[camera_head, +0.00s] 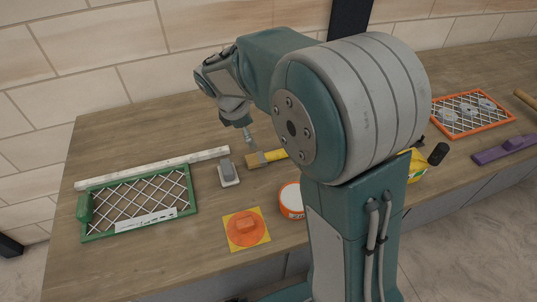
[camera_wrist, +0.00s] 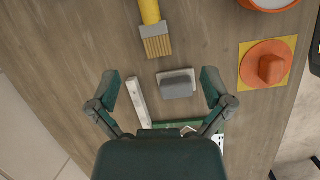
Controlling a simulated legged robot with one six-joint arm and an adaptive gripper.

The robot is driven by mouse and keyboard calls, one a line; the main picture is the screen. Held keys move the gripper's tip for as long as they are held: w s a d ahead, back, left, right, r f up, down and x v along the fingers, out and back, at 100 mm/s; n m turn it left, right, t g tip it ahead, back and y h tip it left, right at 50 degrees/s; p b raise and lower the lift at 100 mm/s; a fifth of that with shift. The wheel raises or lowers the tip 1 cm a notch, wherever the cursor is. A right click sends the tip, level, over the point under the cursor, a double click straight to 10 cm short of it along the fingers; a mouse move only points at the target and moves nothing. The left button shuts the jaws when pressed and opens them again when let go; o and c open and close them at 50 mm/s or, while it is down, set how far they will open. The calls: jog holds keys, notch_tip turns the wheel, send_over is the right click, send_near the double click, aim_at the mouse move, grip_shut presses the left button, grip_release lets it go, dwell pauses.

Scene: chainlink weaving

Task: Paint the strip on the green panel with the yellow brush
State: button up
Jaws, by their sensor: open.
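The green panel (camera_head: 190,200) lies at the left of the counter, a green-framed tray with wire mesh. A pale strip (camera_head: 146,220) lies across its front part. In the wrist view only a bit of the panel (camera_wrist: 172,125) shows behind my gripper. The yellow brush (camera_head: 270,156) lies flat in the middle of the counter, its handle partly hidden by my arm. The wrist view shows its handle and tan bristles (camera_wrist: 157,46) at the top. My gripper (camera_wrist: 160,85) is open and empty, above the counter. In the head view it (camera_head: 246,130) is just behind the brush.
A grey block on a white base (camera_head: 228,172) lies between brush and panel. A long white bar (camera_head: 150,168) runs behind the panel. An orange tub (camera_head: 291,200) and an orange knob on a yellow square (camera_head: 245,229) are in front. An orange-framed tray (camera_head: 468,113) and purple tool (camera_head: 503,149) are right.

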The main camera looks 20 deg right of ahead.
aim_at(262, 156)
jog(key=w+f+n, duration=0.1)
jog(key=w+a+f+n, duration=0.1)
jog(key=f, duration=0.1)
jog(key=shift+w+a+h, duration=0.15)
jog(key=shift+w+h, duration=0.15)
jog(key=shift+f, duration=0.2)
jog(key=x, duration=0.5)
jog(key=shift+s+d+f, duration=0.1)
jog(key=shift+d+f, duration=0.05)
jog(key=shift+d, duration=0.1)
jog(key=x, duration=0.5)
jog(key=shift+s+d, duration=0.25)
jog(key=shift+s, duration=0.1)
jog(key=c, duration=1.2)
